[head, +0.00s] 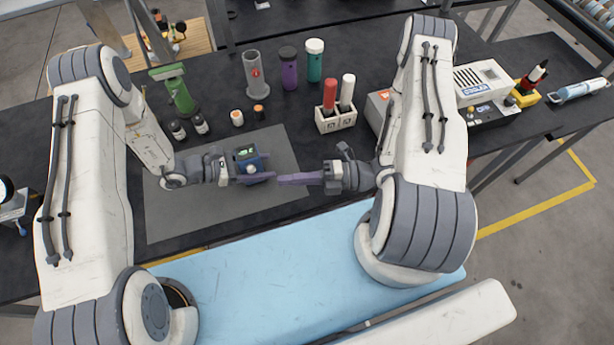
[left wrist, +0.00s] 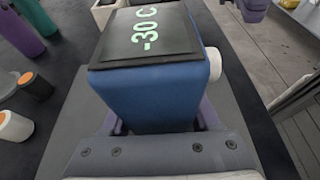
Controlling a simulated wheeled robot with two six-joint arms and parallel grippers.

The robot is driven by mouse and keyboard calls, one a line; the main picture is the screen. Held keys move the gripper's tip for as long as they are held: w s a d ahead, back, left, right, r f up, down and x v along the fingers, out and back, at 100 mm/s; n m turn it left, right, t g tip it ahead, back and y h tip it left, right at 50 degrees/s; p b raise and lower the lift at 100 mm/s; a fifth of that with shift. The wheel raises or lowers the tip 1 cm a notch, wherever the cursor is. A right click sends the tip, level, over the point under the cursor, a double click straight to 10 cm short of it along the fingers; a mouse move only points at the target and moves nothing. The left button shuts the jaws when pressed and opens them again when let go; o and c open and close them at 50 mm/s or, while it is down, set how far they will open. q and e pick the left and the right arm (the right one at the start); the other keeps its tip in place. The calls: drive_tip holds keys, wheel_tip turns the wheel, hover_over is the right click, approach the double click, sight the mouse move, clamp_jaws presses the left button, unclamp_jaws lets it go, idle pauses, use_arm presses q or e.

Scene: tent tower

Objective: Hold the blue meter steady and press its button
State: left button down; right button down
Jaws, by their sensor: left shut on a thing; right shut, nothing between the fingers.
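The blue meter (head: 247,161) is above the grey mat in the head view, at the end of my left arm.
The grey mat (head: 190,215) lies on the black table. Behind it stand small bottles, a green stand (head: 178,92), a grey holder (head: 254,75), purple and teal bottles (head: 314,62), and a block with red and white markers (head: 335,121). Instruments stand at right.

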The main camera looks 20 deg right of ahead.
drive_tip(key=shift+v, duration=2.1)
use_arm(q)
drive_tip(key=shift+c, duration=0.2)
unclamp_jaws()
